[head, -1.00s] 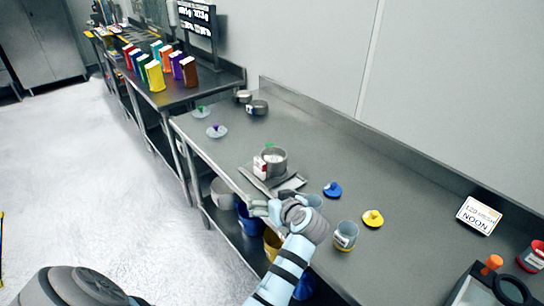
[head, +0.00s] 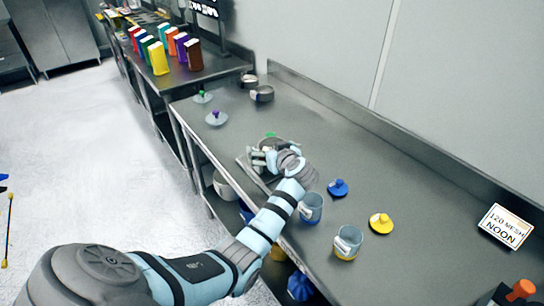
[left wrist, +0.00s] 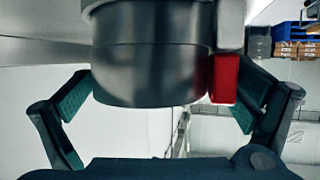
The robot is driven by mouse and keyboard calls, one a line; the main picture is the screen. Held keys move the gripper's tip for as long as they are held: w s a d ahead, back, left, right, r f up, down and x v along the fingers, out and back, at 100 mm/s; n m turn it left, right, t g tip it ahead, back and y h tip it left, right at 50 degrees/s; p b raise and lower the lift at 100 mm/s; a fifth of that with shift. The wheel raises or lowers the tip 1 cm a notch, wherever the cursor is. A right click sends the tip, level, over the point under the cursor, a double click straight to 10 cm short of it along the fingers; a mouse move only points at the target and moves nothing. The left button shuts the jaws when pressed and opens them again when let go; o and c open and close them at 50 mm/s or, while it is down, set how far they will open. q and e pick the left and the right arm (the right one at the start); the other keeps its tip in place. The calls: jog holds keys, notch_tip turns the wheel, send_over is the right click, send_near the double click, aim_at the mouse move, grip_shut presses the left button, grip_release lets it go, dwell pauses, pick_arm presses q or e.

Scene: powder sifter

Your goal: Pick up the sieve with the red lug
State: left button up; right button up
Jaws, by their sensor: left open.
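The sieve with the red lug fills the upper middle of the left wrist view as a round grey metal cup (left wrist: 150,70). Its red lug (left wrist: 225,79) is on its right side. In the head view the sieve (head: 267,143) stands on the table, mostly hidden behind my left gripper (head: 260,160). In the left wrist view my left gripper (left wrist: 165,97) is open, with one finger on each side of the sieve. Gaps show beside the fingers, so it does not look gripped. My right gripper is not in view.
Two cups (head: 311,208) (head: 347,243) stand near the front edge. A blue knobbed lid (head: 338,188) and a yellow one (head: 381,223) lie right of the gripper. Grey pots (head: 262,93) and a purple-knobbed lid (head: 216,117) are farther left. A "120 MESH NOON" sign (head: 506,227) stands right.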

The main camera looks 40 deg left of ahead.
pick_arm(q)
jog(key=shift+a+r, duration=0.1)
jog(key=shift+s+r, duration=0.1)
jog(key=shift+s, duration=0.2)
jog(key=c, duration=0.9)
jog(key=shift+w, duration=0.15)
jog(key=shift+c, duration=0.2)
